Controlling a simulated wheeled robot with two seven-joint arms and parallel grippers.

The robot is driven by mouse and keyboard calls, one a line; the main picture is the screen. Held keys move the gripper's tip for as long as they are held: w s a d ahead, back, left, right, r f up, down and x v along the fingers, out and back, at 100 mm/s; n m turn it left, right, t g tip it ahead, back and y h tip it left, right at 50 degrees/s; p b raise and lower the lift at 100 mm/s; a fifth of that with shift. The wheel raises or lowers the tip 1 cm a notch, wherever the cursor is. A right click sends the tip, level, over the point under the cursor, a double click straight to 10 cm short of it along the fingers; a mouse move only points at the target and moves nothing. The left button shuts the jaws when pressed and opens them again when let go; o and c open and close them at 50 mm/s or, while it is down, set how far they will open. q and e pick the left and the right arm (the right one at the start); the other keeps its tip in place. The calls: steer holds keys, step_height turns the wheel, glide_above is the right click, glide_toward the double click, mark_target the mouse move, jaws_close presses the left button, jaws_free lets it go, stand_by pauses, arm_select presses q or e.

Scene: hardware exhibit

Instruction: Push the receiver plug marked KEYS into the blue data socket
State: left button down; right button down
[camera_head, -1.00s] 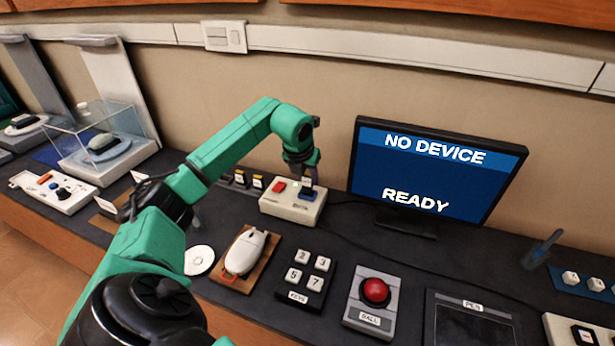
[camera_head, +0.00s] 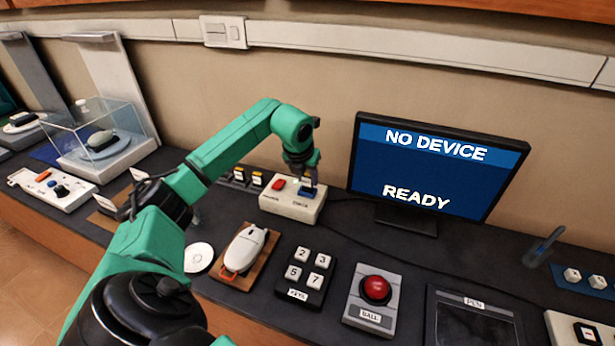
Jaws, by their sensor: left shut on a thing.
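My left gripper (camera_head: 304,175) is over the right side of a cream box (camera_head: 290,208), pointing down and shut on a small dark receiver plug. The plug is mostly hidden by the fingers, and its marking cannot be read. The blue data socket (camera_head: 307,194) is on top of the box, directly below the fingers. I cannot tell whether the plug touches the socket or is partly inside it. A red socket (camera_head: 278,184) is to its left on the same box. My right gripper is not in view.
Several small dark plugs with yellow marks (camera_head: 256,180) stand left of the box. The monitor (camera_head: 435,165) at right reads NO DEVICE and READY. In front are a white mouse (camera_head: 246,247), a KEYS keypad (camera_head: 305,275) and a red BALL button (camera_head: 376,290).

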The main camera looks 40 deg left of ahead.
arm_select(q)
steer(key=shift+f, duration=0.45)
jaws_free()
steer(key=shift+r+p, duration=2.65)
steer(key=shift+r, duration=0.9)
